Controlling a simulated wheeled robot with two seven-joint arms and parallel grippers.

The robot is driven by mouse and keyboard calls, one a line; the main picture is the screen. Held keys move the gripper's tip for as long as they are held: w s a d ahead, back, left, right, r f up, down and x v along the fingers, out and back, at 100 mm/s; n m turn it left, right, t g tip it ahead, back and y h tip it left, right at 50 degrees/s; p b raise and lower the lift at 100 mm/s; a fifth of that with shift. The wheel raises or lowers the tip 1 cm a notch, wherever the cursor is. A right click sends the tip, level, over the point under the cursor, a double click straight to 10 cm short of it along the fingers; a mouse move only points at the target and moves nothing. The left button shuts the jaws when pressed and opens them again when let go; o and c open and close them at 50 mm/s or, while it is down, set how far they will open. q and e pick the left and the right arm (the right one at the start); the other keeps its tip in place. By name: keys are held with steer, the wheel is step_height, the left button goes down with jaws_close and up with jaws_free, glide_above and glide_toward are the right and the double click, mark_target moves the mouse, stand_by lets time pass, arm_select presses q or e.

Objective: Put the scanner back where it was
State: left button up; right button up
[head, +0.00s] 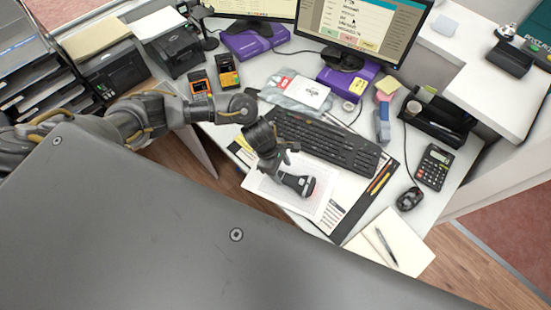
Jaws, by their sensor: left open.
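The scanner (299,185), a dark handheld device with a pale-rimmed head, is over the white papers in front of the keyboard. Its head points toward the lower right, and a faint red patch shows on the paper beside it. My left gripper (283,158) is at the scanner's upper-left end with its jaws open. The gripper hides part of the scanner, and I cannot tell whether they touch. A small black stand (208,42) with a round base is at the back, beside the printer; it looks empty. My right gripper is out of view.
The black keyboard (325,142) lies just behind the scanner. Two orange-and-black handheld devices, a label printer (174,52) and monitors stand at the back. A mouse (409,199), calculator (434,167) and notepad with pen (387,249) are at right. Papers crowd the counter's front edge.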

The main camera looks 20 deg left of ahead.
arm_select(q)
steer(key=b+v, duration=0.1)
steer(key=v, duration=0.7)
